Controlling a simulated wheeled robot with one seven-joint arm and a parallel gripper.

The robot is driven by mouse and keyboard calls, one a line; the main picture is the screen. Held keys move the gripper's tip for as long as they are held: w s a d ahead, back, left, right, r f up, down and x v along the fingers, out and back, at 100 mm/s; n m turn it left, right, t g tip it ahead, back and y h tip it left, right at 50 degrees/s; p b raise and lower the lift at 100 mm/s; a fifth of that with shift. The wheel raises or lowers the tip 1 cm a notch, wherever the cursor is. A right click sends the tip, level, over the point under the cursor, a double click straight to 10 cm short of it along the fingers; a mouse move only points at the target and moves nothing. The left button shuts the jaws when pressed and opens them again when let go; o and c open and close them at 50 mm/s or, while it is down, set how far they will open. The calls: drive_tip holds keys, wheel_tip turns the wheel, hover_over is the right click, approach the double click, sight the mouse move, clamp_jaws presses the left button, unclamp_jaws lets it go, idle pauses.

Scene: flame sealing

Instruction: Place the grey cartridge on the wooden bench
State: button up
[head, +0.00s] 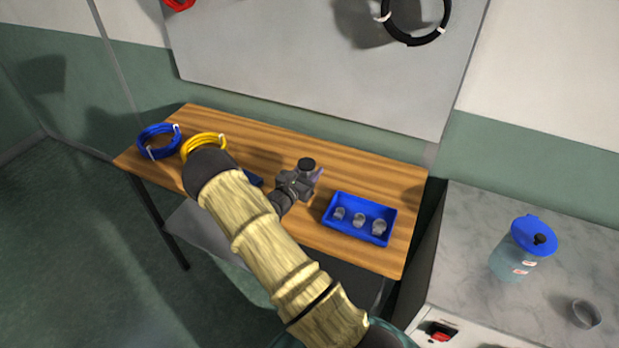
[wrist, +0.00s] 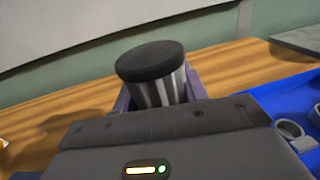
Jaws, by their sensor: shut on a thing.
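In the head view my gripper (head: 312,178) is over the wooden bench (head: 262,160), left of the blue tray. It is shut on the grey cartridge, whose dark round top (head: 306,164) shows above the fingers. In the wrist view the cartridge (wrist: 158,90) stands nearly upright between purple-grey fingers, with a black cap and a ribbed grey metallic side. Its lower end is hidden behind my gripper body, so I cannot tell whether it touches the bench.
A blue tray (head: 328,221) with grey ring-shaped parts sits close on the right. Blue (head: 158,143) and yellow (head: 204,141) cable coils lie at the bench's left end. A blue-lidded jar (head: 515,262) stands on the grey counter (head: 465,235). Bare wood lies behind the gripper.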

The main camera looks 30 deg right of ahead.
drive_tip(key=shift+d+f, duration=0.1)
drive_tip(key=shift+f, duration=1.6)
drive_tip(key=shift+f, duration=0.15)
drive_tip(key=o, duration=1)
drive_tip(key=b+v, duration=0.2)
drive_tip(key=v, duration=1)
drive_tip(key=shift+s, duration=0.1)
